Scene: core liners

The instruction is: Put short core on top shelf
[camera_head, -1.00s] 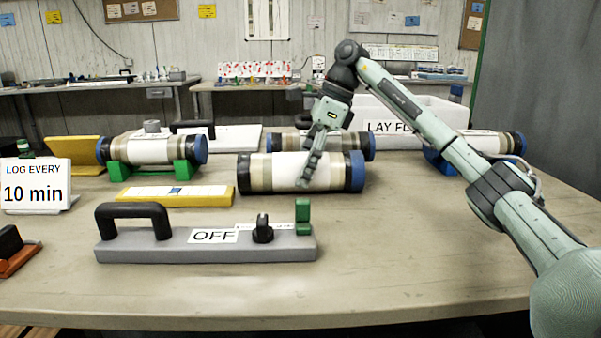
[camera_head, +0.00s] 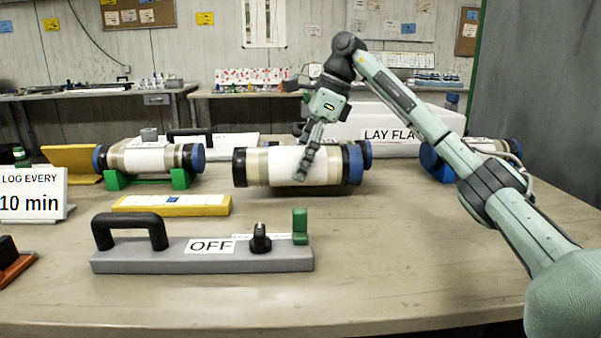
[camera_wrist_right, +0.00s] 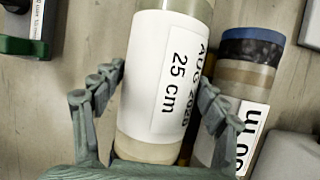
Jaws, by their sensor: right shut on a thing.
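My right gripper (camera_head: 303,172) is shut around the middle of a core liner (camera_head: 262,167) with a white label and dark and blue end caps. The core is level and a little above the table. In the right wrist view the fingers (camera_wrist_right: 160,78) grip both sides of this core (camera_wrist_right: 145,75), and its label reads 25 cm. A second core (camera_wrist_right: 250,75) lies beside it there; in the head view mostly its blue end (camera_head: 366,153) shows behind the held one. Another core (camera_head: 150,158) rests on green cradles at the left. I cannot make out a shelf. My left gripper is not in view.
A grey OFF panel (camera_head: 150,262) with a black handle and a yellow-edged bar (camera_head: 172,204) lie in front. A white LAY FLAT bin (camera_head: 405,120) stands behind. A core (camera_head: 500,147) and blue cradle are at the right. The front right table is clear.

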